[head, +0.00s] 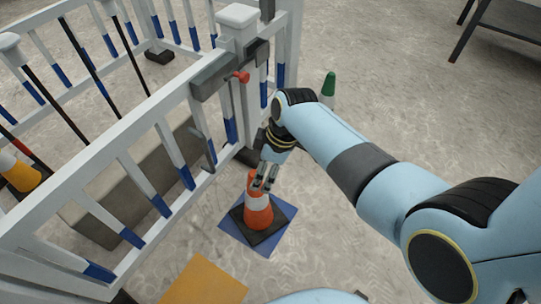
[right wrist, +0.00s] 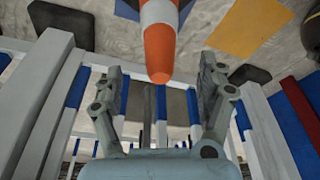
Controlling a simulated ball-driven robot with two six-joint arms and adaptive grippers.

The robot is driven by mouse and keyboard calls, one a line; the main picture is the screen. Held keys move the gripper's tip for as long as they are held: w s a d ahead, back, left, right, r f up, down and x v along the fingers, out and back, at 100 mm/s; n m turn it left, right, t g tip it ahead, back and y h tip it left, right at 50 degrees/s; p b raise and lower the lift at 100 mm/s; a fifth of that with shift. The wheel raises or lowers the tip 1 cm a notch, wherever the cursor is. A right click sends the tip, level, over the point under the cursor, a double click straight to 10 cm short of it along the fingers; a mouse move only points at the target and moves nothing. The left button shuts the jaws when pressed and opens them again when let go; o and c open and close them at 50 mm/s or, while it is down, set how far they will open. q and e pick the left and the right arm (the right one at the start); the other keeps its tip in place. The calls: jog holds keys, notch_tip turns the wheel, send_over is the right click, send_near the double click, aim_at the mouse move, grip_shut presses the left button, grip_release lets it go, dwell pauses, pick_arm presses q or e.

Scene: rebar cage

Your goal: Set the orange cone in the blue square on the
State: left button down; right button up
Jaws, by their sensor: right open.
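The orange cone (head: 258,208) with a white band and a dark base stands upright on the blue square (head: 285,214) on the floor. My right gripper (head: 265,185) is at the cone's top in the head view. In the right wrist view the cone (right wrist: 160,45) points its tip between the open fingers of my right gripper (right wrist: 160,80). I cannot tell whether a finger touches it. My left gripper is not in view.
A white and blue railing (head: 150,140) stands close to the left of the cone. A yellow-orange square (head: 205,280) lies on the floor in front. A green-topped cone (head: 328,88) stands behind my right arm. Floor to the right is clear.

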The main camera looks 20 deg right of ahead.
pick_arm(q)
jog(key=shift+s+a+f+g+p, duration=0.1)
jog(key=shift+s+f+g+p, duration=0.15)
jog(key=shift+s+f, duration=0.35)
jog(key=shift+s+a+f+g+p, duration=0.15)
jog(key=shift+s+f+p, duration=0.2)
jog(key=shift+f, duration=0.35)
pick_arm(e)
jog(key=shift+v, duration=1)
jog(key=s+d+m+h, duration=0.2)
jog(key=s+d+m, duration=0.45)
jog(key=s, duration=0.65)
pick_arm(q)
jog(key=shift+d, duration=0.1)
pick_arm(e)
jog(key=s+d+r+m, duration=0.2)
jog(key=s+d+r, duration=0.1)
jog(key=s, duration=0.4)
jog(key=s+d+r+m+h, duration=0.1)
jog(key=s+d+r+m, duration=0.1)
jog(key=s+r, duration=0.4)
jog(key=shift+s+d, duration=0.55)
jog(key=shift+d, duration=0.3)
